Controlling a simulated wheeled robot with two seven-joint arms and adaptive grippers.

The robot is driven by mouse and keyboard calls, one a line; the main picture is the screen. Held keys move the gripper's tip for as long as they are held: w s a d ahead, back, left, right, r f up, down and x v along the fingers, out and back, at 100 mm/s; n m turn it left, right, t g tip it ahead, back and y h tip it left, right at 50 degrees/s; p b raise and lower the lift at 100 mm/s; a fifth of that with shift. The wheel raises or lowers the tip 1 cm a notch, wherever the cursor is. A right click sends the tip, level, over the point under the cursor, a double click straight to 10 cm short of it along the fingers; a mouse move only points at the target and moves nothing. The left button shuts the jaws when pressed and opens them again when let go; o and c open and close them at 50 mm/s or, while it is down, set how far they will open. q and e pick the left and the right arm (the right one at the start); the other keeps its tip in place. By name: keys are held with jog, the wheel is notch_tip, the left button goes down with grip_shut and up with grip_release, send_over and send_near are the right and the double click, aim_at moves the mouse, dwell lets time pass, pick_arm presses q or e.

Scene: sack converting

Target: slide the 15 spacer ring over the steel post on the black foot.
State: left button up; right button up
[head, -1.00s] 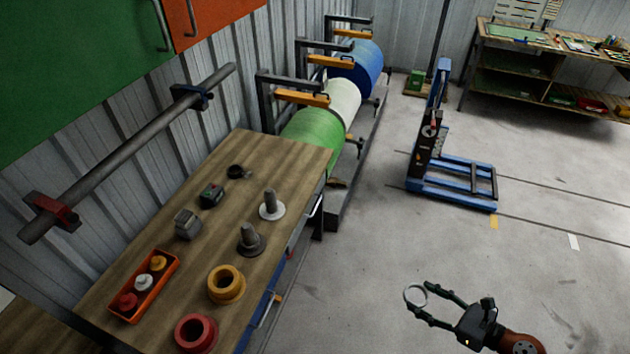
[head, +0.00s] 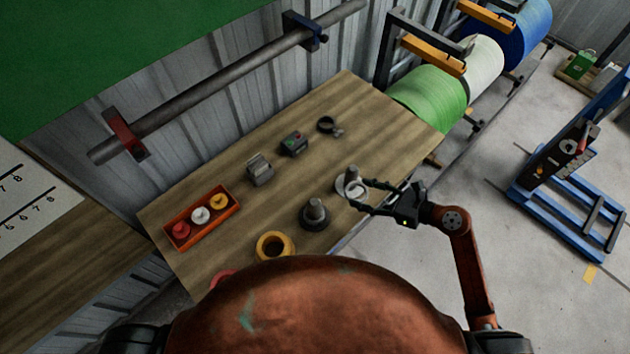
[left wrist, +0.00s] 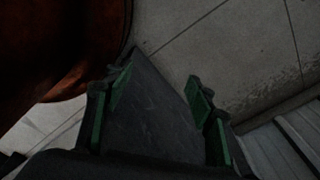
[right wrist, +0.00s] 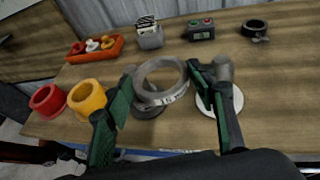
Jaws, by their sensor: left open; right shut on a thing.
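My right gripper (head: 362,195) is shut on a light grey spacer ring, also seen large between the fingertips in the right wrist view (right wrist: 150,95). Its marking is too blurred to read. The ring is held above the bench by the posts, around neither as far as I can tell. The steel post on the black foot (head: 314,210) stands upright on the bench; in the right wrist view the ring partly covers its foot (right wrist: 148,112). A second post on a white foot (head: 352,175) stands beyond it, beside the gripper. My left gripper (left wrist: 160,88) is open and empty over the floor.
A pipe (head: 230,82) runs along the wall.

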pick_arm(q)
jog(key=o, duration=0.5)
notch_tip(320, 180, up, 3)
jog(key=shift+w+f+p, duration=0.1)
jog(key=shift+w+p, duration=0.05)
jog(key=shift+p, duration=0.9)
pick_arm(e)
jog(key=a, duration=0.4)
jog(key=a+r+n+g, duration=0.1)
jog(key=a, duration=0.3)
jog(key=a+n+g+y, duration=0.1)
jog(key=a, duration=0.3)
jog(key=shift+s+a+r, duration=0.1)
jog(key=shift+a+r, duration=0.2)
jog(key=shift+a, duration=0.1)
jog(key=shift+s+d, duration=0.1)
jog(key=shift+d, duration=0.05)
pick_arm(q)
jog(key=shift+s+f+b, duration=0.35)
jog(key=shift+f+b, duration=1.3)
jog(key=shift+s+f+b, duration=0.4)
jog(key=shift+f+b, duration=1.25)
jog(key=shift+s+f+b, duration=0.35)
jog(key=shift+f+b, duration=1.3)
pick_arm(e)
jog(key=shift+f, duration=6)
jog(key=o, duration=1.4)
